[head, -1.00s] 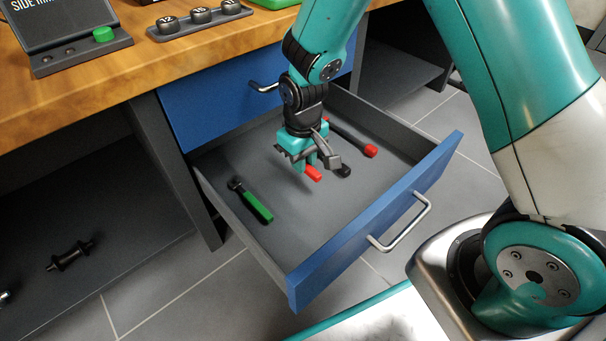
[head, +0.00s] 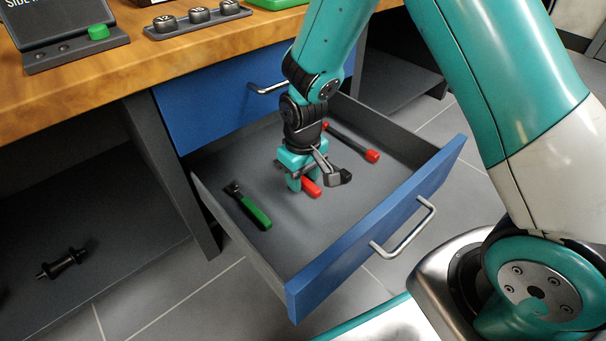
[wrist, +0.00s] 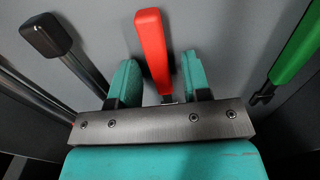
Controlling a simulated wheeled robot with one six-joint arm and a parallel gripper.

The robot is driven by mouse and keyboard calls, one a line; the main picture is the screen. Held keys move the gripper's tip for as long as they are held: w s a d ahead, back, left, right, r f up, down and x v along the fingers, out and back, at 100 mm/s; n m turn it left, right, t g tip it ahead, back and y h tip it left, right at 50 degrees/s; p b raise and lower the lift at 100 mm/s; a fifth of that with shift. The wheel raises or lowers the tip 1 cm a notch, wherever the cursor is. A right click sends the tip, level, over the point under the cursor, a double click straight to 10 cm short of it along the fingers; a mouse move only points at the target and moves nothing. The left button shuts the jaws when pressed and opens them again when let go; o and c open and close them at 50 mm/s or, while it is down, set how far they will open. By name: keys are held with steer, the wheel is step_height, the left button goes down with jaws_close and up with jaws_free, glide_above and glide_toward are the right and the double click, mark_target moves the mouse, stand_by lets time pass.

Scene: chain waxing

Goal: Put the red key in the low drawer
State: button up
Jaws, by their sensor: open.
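The red key (head: 311,187) is inside the open low drawer (head: 385,222), near the middle of its floor. In the wrist view its red handle (wrist: 152,50) lies between the two teal fingers, with a gap on each side. A little of its metal shaft shows; the rest is hidden behind the gripper bar. My gripper (head: 297,182) points down into the drawer, low over the floor, with its fingers open around the key. Whether the key lies flat on the floor is hard to tell.
A green-handled tool (head: 254,212) lies left of the gripper in the drawer. A red-ended dark tool (head: 350,142) lies behind, and a black-ended tool (wrist: 50,38) is close beside the gripper. The drawer's blue front and handle (head: 405,228) stand nearest. A closed blue drawer (head: 215,112) sits above.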

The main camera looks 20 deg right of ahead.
step_height(320, 180, up, 12)
steer(key=p, duration=0.9)
step_height(320, 180, up, 5)
glide_above(303, 178)
steer(key=s+a, duration=0.1)
steer(key=s, duration=0.1)
steer(key=s+a+r+n+y, duration=0.1)
steer(key=s+r+y, duration=0.1)
steer(key=s+r, duration=0.6)
steer(key=s+a+r+n+y, duration=0.2)
steer(key=s+r, duration=0.5)
steer(key=s, duration=0.3)
steer(key=shift+s+a+r, duration=0.25)
steer(key=shift+r, duration=0.15)
